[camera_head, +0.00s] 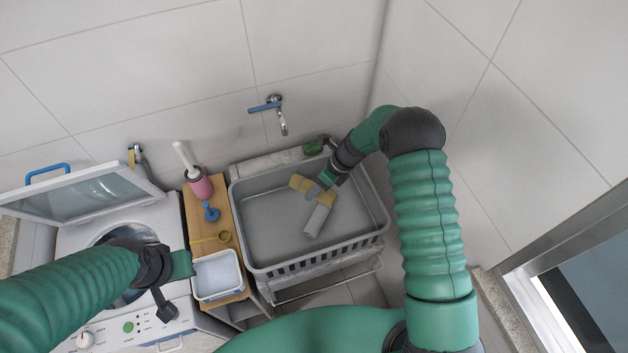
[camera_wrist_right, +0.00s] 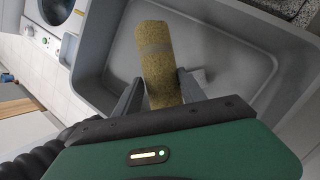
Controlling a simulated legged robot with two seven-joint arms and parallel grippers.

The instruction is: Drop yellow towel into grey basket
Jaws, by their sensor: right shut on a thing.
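The yellow towel (camera_head: 301,184), a rolled piece with a greyish band, is in my right gripper (camera_head: 320,190), over the inside of the grey basket (camera_head: 262,266). In the right wrist view the towel (camera_wrist_right: 157,50) stands between the two dark fingers of the right gripper (camera_wrist_right: 160,95), with the basket (camera_wrist_right: 105,45) around and behind it. The towel appears above the basket floor; the exact gap is unclear. My left gripper (camera_head: 165,280) is at the lower left, in front of the washing machine; its opening is not clear.
A light grey piece (camera_head: 318,220) shows in the basket below the towel. Left of the basket, a wooden shelf (camera_head: 226,247) holds a white tub (camera_head: 217,276), a pink brush holder (camera_head: 200,186) and a blue plunger (camera_head: 211,212). The washing machine (camera_head: 95,222) has its lid up. A tap (camera_head: 282,121) is above.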

